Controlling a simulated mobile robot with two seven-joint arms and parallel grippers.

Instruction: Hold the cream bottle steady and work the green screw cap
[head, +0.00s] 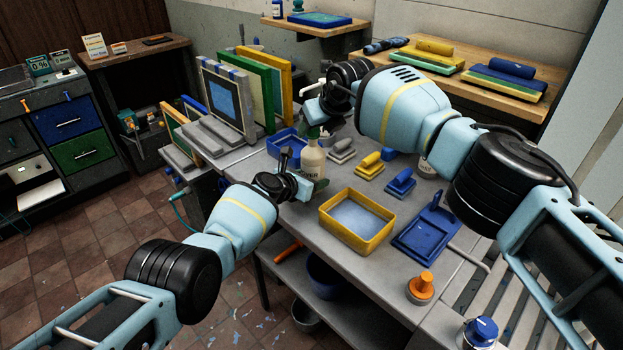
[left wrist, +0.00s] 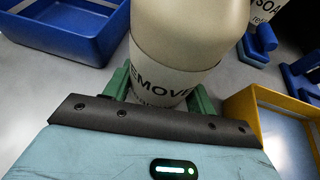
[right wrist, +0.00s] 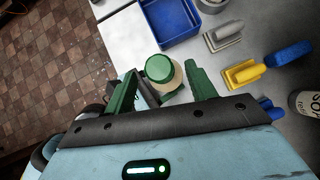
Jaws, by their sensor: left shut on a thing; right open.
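The cream bottle (head: 312,162) stands upright on the grey table in the head view. In the left wrist view the bottle (left wrist: 190,35) fills the middle, with a label reading "REMOVE". My left gripper (head: 305,185) is shut around the labelled body, a green finger on either side. The round green screw cap (right wrist: 159,68) shows from above in the right wrist view; in the head view it is mostly hidden by my right gripper. My right gripper (head: 318,112) is open above the bottle. In its wrist view, its green fingers stand apart on either side of the cap.
A blue tray (right wrist: 170,20) stands behind the bottle. A yellow tray (head: 357,222) lies to its right, with a yellow-handled block (head: 370,165), blue tools and a second cream container (right wrist: 305,103) nearby. Framed screens (head: 225,95) stand at the left back.

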